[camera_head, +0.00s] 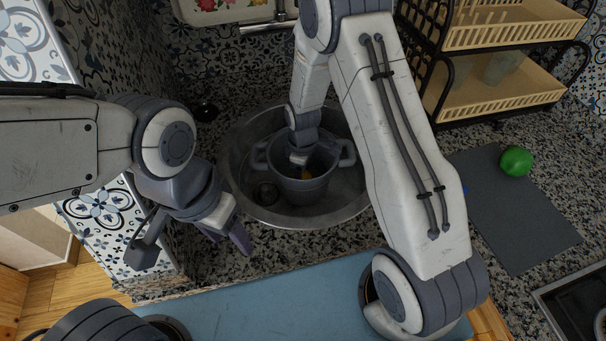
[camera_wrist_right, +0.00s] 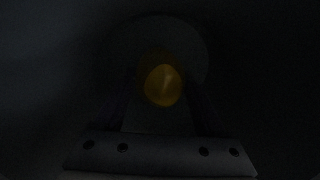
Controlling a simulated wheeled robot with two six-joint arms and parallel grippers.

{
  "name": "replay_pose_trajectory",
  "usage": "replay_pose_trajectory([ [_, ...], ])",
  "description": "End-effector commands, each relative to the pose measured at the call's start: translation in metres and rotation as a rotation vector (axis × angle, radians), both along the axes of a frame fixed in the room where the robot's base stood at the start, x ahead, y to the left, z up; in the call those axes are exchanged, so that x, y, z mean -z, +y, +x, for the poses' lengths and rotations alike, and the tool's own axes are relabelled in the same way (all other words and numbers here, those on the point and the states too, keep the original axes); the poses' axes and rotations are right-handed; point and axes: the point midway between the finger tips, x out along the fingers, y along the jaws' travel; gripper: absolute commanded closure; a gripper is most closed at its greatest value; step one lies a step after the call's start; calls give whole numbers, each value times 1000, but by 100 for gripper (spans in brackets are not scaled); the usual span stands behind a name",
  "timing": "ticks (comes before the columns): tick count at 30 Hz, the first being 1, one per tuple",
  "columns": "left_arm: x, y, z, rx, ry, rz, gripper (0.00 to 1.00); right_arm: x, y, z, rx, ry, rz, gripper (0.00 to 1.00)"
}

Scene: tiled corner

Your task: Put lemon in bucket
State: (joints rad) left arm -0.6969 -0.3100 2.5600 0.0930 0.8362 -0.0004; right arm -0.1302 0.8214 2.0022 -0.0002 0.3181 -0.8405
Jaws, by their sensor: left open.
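The grey two-handled bucket (camera_head: 298,190) stands upright in the round metal sink basin. My right gripper (camera_head: 302,160) reaches down into the bucket from above, its fingertips mostly hidden there. The yellow lemon (camera_head: 306,173) shows as a small patch inside the bucket, by that gripper. In the very dark right wrist view, the lemon (camera_wrist_right: 163,85) sits between two faint fingers of my right gripper (camera_wrist_right: 161,88), which look spread with a gap on each side. My left gripper (camera_head: 230,236) is open and empty, left of the basin near the counter's front edge.
The sink basin (camera_head: 337,207) surrounds the bucket. A green lime (camera_head: 515,161) lies on a dark grey board (camera_head: 520,215) at right. A tiered rack (camera_head: 500,85) stands behind it. A tap (camera_head: 268,27) is at the back. Tiled walls close the left and back.

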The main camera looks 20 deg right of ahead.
Motion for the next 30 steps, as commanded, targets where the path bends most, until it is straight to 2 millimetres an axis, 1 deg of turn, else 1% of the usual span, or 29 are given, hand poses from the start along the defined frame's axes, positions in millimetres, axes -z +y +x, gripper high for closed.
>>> replay_pose_trajectory([
  [1,0,0,0,0,0,0,41,0,0,0,0,0,0,5],
  [2,0,0,0,0,0,0,41,0,0,0,0,0,0,2],
  [10,-1,0,0,0,0,0,41,-1,0,0,0,0,0,2],
  [14,-2,0,0,0,0,0,41,-8,0,1,0,-2,0,2],
  [17,0,0,0,0,0,0,41,-22,0,2,0,-6,1,2],
  [24,3,0,0,0,0,0,41,-74,0,1,0,-6,0,2],
  [27,4,0,0,0,0,0,41,-94,0,1,0,-6,1,2],
  [30,5,0,0,0,0,0,41,-109,0,1,0,-4,1,2],
])
